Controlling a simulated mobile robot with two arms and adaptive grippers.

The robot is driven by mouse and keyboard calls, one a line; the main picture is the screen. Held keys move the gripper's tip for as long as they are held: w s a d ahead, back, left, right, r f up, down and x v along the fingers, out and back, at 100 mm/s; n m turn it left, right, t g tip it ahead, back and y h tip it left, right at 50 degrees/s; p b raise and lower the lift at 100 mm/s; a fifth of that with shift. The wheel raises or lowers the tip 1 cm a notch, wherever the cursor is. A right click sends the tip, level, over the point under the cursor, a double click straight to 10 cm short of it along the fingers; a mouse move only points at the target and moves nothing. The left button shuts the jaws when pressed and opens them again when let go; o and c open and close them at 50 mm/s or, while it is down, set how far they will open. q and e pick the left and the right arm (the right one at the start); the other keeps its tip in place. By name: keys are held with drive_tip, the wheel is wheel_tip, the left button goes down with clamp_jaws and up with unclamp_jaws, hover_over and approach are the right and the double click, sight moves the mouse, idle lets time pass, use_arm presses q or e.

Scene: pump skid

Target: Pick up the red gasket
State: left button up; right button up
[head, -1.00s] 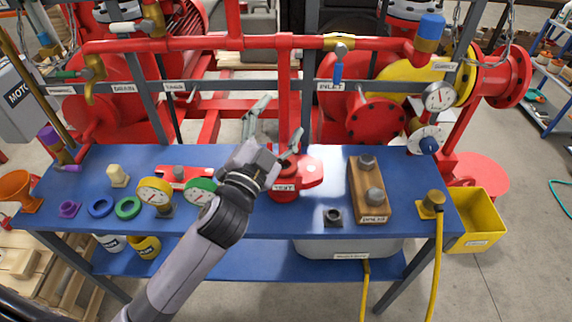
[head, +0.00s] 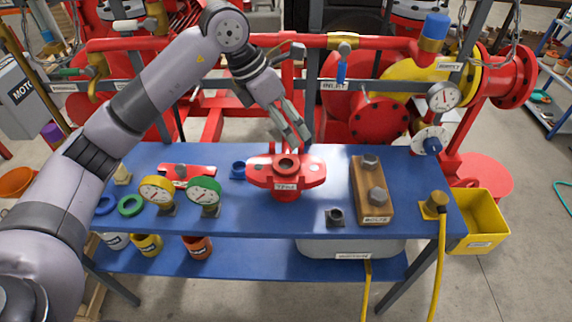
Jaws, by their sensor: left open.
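No loose red gasket stands out on the blue bench (head: 320,215). The red flanged fitting (head: 262,176), with a label on its front, stands mid-bench with a dark round opening on top. I cannot tell whether a red gasket lies around that opening, since it would match the fitting's colour. My left gripper (head: 292,138) is open and empty, its fingers pointing down just behind and above the fitting. A blue ring (head: 105,205) and a green ring (head: 130,206) lie at the bench's left. My right gripper is not in view.
Yellow (head: 156,190) and green (head: 204,191) gauges stand left of the fitting, near a small blue part (head: 238,170). A wooden block with bolts (head: 367,190) and a dark socket (head: 335,217) are to the right. Red pipework (head: 385,42) crosses behind.

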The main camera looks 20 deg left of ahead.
use_arm(q)
drive_tip(key=a+r+y, duration=0.1)
drive_tip(key=a+y, duration=0.1)
drive_tip(key=a, duration=0.3)
drive_tip(key=p, duration=0.4)
hover_over(285, 163)
drive_tip(key=s+a, duration=0.2)
drive_tip(key=shift+n, duration=0.4)
wheel_tip(285, 163, down, 11)
drive_tip(key=shift+w+d+f, duration=0.1)
drive_tip(key=shift+d+f, duration=0.05)
drive_tip(key=shift+w+d+f+p, duration=0.15)
drive_tip(key=shift+d+f+p, duration=0.15)
drive_tip(key=shift+f, duration=0.2)
drive_tip(key=p+x, duration=0.1)
drive_tip(key=x, duration=0.2)
drive_tip(key=shift+w+d+f+p, duration=0.15)
drive_tip(key=shift+f+p, duration=0.1)
drive_tip(key=shift+p, duration=0.15)
drive_tip(key=shift+f, duration=0.35)
drive_tip(key=shift+c, duration=0.3)
